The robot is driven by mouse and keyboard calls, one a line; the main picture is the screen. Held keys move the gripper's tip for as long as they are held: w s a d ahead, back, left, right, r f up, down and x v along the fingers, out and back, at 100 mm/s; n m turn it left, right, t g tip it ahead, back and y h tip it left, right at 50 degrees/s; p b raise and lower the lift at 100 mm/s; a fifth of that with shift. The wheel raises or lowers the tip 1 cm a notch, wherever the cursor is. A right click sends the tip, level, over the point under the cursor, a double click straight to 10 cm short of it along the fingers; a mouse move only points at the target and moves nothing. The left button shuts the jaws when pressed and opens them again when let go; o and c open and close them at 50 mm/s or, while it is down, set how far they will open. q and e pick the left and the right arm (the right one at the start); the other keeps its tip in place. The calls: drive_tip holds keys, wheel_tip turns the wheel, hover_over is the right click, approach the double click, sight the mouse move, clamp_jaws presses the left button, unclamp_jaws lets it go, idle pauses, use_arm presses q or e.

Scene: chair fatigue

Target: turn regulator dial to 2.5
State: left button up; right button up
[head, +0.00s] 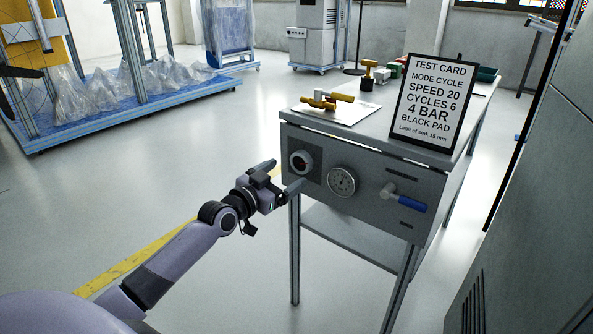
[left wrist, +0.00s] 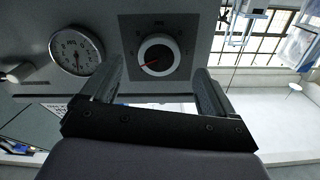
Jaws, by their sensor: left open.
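The regulator dial (head: 301,162) is a round dark knob with a light ring, on a dark square plate at the left of the bench's grey front panel. The left wrist view shows the dial (left wrist: 158,56) with a red pointer; its scale marks are too small to read. My left gripper (head: 283,177) is open and empty in front of the dial. In the left wrist view the fingers (left wrist: 160,82) are spread to either side of the dial, apart from it. My right gripper is not in view.
A pressure gauge (head: 342,181) sits right of the dial, then a blue-handled valve (head: 403,198). A test card (head: 432,104) stands on the bench top, near brass-coloured parts (head: 325,101).

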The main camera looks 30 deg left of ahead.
sight(299, 165)
use_arm(q)
drive_tip(key=shift+w+d+b, duration=0.2)
drive_tip(key=shift+w+b, duration=0.65)
drive_tip(key=shift+w, duration=1.7)
drive_tip(key=c, duration=1.1)
